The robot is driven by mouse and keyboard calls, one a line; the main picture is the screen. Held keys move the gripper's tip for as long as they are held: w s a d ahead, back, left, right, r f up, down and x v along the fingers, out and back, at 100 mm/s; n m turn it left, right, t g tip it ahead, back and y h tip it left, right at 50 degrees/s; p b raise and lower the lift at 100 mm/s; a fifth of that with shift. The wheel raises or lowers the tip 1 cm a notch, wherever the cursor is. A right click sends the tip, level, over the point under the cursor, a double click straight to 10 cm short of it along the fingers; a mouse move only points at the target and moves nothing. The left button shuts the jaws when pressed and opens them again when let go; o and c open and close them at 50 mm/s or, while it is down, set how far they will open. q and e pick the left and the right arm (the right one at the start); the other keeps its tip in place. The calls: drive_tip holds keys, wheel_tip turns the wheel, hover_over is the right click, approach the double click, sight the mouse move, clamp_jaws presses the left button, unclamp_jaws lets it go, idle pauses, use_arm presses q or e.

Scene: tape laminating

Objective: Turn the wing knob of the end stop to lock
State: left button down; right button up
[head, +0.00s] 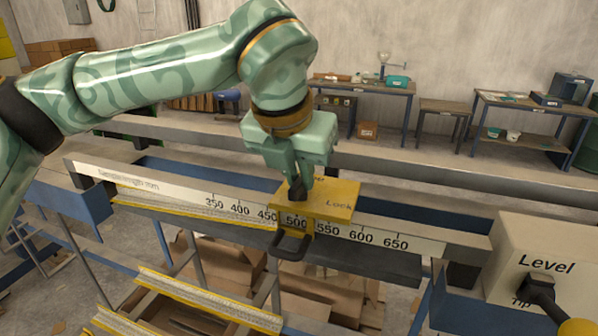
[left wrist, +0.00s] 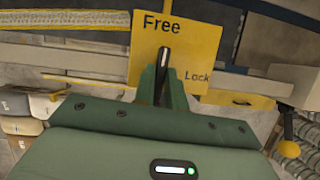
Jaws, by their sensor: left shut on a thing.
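The end stop is a yellow block (head: 335,208) sitting on the ruled rail around the 500 mark. Its top plate also shows in the left wrist view (left wrist: 143,50), with "Free" printed at the top and "Lock" at the lower right. The dark wing knob (head: 297,194) stands on this plate; in the left wrist view the wing knob (left wrist: 164,58) points up toward "Free". My left gripper (head: 299,182) comes down from above and is shut on the knob, its fingers hiding part of it. My right gripper is not in view.
A dark loop handle (head: 290,246) hangs at the front of the end stop. A box marked "Level" and "Tip" (head: 545,240) stands at the right, with a yellow-ended lever. The scale rail (head: 190,193) runs across the middle. Benches stand along the back wall.

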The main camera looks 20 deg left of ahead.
use_arm(q)
drive_tip(key=m+h, duration=0.1)
drive_tip(key=m, duration=0.2)
drive_tip(key=shift+a+m+h, duration=0.1)
drive_tip(key=shift+m+h, duration=0.2)
drive_tip(key=shift+m, duration=0.1)
drive_tip(key=m+p, duration=0.1)
drive_tip(key=m, duration=0.1)
drive_tip(key=shift+r+m+g+h, duration=0.15)
drive_tip(key=shift+m+g+h, duration=0.15)
drive_tip(key=shift+g+h, duration=0.1)
drive_tip(key=shift+w+a+m+g+h+p, duration=0.1)
drive_tip(key=shift+m+g+h+p, duration=0.2)
drive_tip(key=shift+m+p, duration=0.5)
drive_tip(key=m+g+p, duration=0.1)
drive_tip(key=m+p, duration=0.1)
drive_tip(key=m+h+p, duration=0.1)
drive_tip(key=m+p, duration=0.1)
drive_tip(key=m, duration=0.1)
drive_tip(key=shift+w+r+m+g, duration=0.15)
drive_tip(key=shift+m+g, duration=0.15)
drive_tip(key=shift+g, duration=0.1)
drive_tip(key=shift+w+m+g+p, duration=0.1)
drive_tip(key=shift+m+g+p, duration=0.5)
drive_tip(key=shift+m+p, duration=1)
drive_tip(key=shift+f+m, duration=0.2)
drive_tip(key=shift+m, duration=0.1)
drive_tip(key=c, duration=1.4)
unclamp_jaws()
drive_tip(key=shift+c, duration=0.2)
